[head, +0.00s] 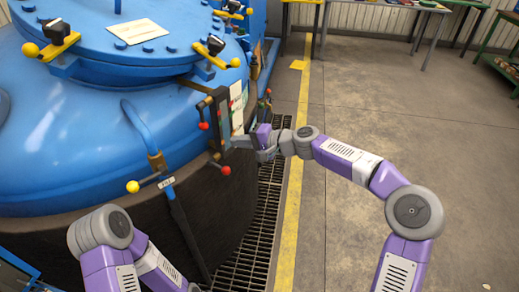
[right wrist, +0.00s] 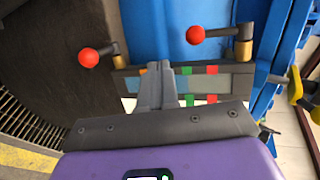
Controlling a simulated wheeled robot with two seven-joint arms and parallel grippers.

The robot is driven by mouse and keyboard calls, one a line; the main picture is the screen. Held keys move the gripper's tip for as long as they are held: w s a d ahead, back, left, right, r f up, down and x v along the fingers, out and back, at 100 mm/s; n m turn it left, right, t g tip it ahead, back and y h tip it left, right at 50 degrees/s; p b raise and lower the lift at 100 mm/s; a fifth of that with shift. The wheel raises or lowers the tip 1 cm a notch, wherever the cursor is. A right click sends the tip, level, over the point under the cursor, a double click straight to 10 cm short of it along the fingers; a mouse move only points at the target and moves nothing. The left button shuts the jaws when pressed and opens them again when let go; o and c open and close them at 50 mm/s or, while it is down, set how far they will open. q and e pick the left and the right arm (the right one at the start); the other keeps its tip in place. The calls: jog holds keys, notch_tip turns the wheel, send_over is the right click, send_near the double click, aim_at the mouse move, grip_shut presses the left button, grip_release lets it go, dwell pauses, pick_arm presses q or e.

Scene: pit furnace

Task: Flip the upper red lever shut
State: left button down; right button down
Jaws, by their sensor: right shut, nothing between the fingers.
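The upper red lever, a dark arm with a red ball knob (head: 203,126), is on the blue furnace's side panel. In the right wrist view its red ball (right wrist: 195,35) is at the top, its arm running right to a brass-coloured pivot. The lower lever's red ball (head: 226,170) hangs below and also shows in the right wrist view (right wrist: 88,58) at the left. My right gripper (head: 236,141) is beside the panel, its fingers (right wrist: 158,72) shut and empty, pointing between the two knobs. They look apart from both. My left arm is at lower left; its gripper is out of frame.
The panel (right wrist: 205,83) has coloured marks and lies behind my right fingers. A yellow-knobbed lever (head: 133,186) sits left on the blue furnace (head: 60,125). A floor grating (head: 262,215) and yellow line (head: 292,205) run alongside. The floor on the right is clear.

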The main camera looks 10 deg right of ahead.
jog(key=s+d+f, duration=0.1)
jog(key=s+d, duration=0.1)
jog(key=d, duration=0.3)
jog(key=shift+s+d+f, duration=0.15)
jog(key=shift+s+d, duration=0.1)
jog(key=shift+s, duration=0.15)
jog(key=s+f+g+h+p, duration=0.15)
jog(key=s+f, duration=0.25)
jog(key=f, duration=0.4)
jog(key=s+a+f+g+h+p, duration=0.1)
jog(key=s+f+h, duration=0.1)
jog(key=s+f, duration=0.5)
jog(key=s+f+g+h+p, duration=0.2)
jog(key=f, duration=0.8)
jog(key=s+d+f+n+g+h+p, duration=0.1)
jog(key=s+f, duration=0.3)
jog(key=s, duration=0.5)
jog(key=s+d+f+n+h+p, duration=0.1)
jog(key=s+d+f, duration=0.3)
jog(key=s, duration=0.5)
jog(key=shift+s+f+n+g+h, duration=0.35)
jog(key=shift+f+n+h, duration=0.05)
jog(key=shift+n+h, duration=0.4)
